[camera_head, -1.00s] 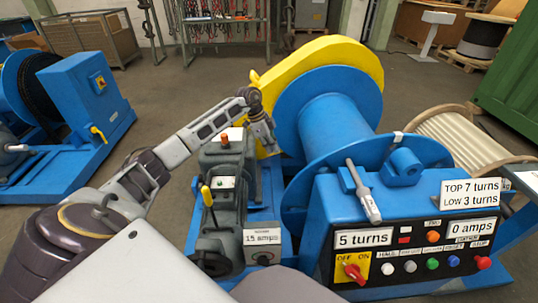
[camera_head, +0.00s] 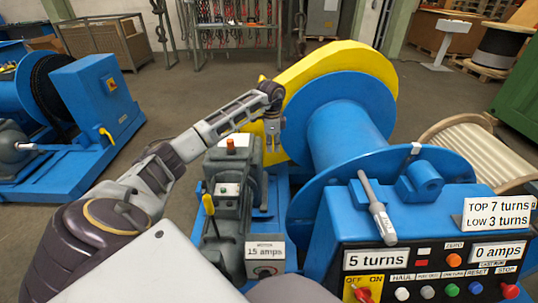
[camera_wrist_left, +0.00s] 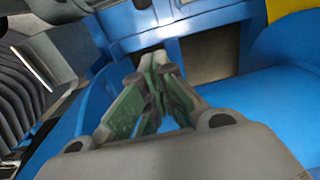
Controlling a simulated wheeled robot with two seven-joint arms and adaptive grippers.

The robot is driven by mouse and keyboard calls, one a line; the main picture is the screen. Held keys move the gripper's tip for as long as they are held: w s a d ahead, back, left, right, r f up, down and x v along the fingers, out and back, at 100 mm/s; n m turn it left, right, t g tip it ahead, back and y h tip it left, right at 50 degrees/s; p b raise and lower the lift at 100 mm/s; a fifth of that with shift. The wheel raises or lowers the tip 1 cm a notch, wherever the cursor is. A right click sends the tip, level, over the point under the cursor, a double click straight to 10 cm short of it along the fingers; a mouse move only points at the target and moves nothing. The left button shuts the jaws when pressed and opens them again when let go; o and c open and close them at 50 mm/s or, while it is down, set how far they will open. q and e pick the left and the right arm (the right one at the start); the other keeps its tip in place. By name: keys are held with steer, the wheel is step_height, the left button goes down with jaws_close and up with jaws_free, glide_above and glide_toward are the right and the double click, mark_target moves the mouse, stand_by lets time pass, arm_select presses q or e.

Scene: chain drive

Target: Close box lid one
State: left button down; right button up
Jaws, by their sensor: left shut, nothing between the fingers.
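My left gripper (camera_head: 272,138) hangs fingers-down between the grey motor unit and the blue winch drum, in front of the yellow drive cover (camera_head: 340,68). In the left wrist view its greenish fingers (camera_wrist_left: 158,72) are together and empty, above blue framework with a dark recess (camera_wrist_left: 212,60) beyond them. I cannot tell whether the fingertips touch anything. I cannot make out a part that is clearly box lid one. My right gripper does not show.
The grey motor unit (camera_head: 228,190) with its yellow lever (camera_head: 209,204) stands left of the blue drum (camera_head: 345,130). A blue control panel (camera_head: 430,235) with a grey lever (camera_head: 376,210) is at the front right. Another blue winch (camera_head: 95,100) stands at left, with open floor between.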

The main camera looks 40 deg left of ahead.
arm_select(q)
step_height(320, 180, down, 8)
steer(key=s+a+b, duration=0.2)
steer(key=shift+a+f+b, duration=0.25)
steer(key=shift+a+b, duration=0.05)
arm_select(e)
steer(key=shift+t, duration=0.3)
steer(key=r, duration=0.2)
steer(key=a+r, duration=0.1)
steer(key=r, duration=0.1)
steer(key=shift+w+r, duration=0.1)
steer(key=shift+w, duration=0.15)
arm_select(q)
steer(key=shift+s, duration=0.15)
steer(key=shift+a, duration=0.1)
